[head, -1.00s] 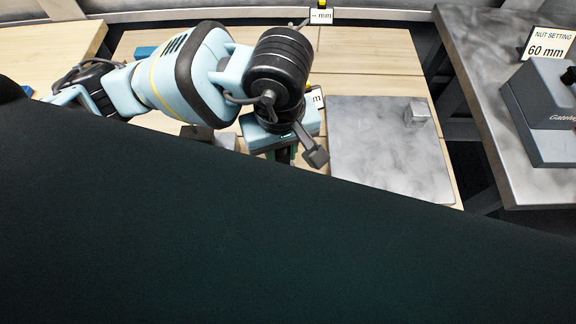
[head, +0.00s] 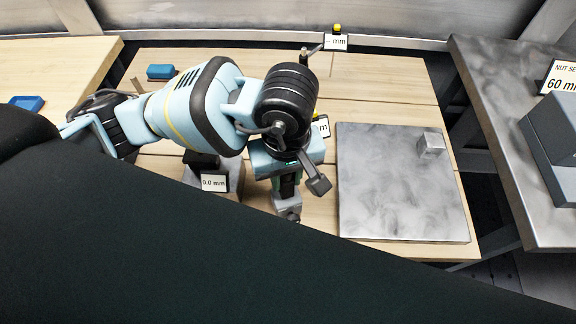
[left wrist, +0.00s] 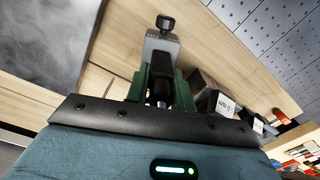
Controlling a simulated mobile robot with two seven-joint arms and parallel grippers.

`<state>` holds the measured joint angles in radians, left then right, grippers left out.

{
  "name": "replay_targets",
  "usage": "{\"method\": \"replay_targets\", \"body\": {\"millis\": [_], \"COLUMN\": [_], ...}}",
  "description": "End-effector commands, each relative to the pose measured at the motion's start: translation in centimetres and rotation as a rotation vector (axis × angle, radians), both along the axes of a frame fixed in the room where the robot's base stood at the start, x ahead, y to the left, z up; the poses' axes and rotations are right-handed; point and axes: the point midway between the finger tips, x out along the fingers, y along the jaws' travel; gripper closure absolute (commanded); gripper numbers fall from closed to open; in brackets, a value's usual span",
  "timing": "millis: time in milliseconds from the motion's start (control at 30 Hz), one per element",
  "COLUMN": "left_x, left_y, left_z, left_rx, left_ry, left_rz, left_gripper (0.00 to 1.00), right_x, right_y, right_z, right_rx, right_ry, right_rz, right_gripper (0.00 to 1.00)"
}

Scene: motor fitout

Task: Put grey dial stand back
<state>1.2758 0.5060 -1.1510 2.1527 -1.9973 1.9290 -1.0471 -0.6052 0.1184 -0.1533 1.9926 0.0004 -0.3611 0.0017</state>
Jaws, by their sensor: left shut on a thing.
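My left gripper (head: 288,190) points down over the wooden bench, left of the grey surface plate. It is shut on a grey piece with a dark upright part, which looks like the grey dial stand (head: 287,203). In the left wrist view, the green fingers (left wrist: 160,92) close around the dark part, and the stand's grey block (left wrist: 161,45) with a black knob shows beyond them. I cannot tell whether the stand touches the bench. My right gripper is not in view.
The grey surface plate (head: 395,195) carries a small metal block (head: 430,145). A dark device with a 0.0 mm label (head: 213,183) stands left of the gripper. A yellow-topped stand (head: 337,30) is at the back. A blue block (head: 160,72) lies back left.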

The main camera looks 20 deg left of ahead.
Motion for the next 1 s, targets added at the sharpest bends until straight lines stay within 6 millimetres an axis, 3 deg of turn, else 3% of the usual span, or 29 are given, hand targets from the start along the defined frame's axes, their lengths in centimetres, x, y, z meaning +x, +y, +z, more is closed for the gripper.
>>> {"method": "replay_targets", "body": {"millis": [467,500,667,1000], "left_x": [0.09,0.03,0.04,0.05], "left_y": [-0.06,-0.02,-0.01,-0.01], "left_z": [-0.51,-0.68,-0.58,-0.27], "left_rx": [-0.003,0.0,0.0,0.0], "left_ry": [-0.006,-0.003,-0.004,-0.005], "left_rz": [0.0,0.0,0.0,0.001], "left_gripper": [1.0,0.75,0.54,0.54], "right_x": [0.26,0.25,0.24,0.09], "right_y": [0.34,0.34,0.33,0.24], "right_z": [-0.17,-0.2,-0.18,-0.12], "right_rx": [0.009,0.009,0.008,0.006], "right_ry": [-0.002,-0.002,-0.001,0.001], "right_rz": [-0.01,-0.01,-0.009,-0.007], "right_gripper": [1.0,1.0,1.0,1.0]}}
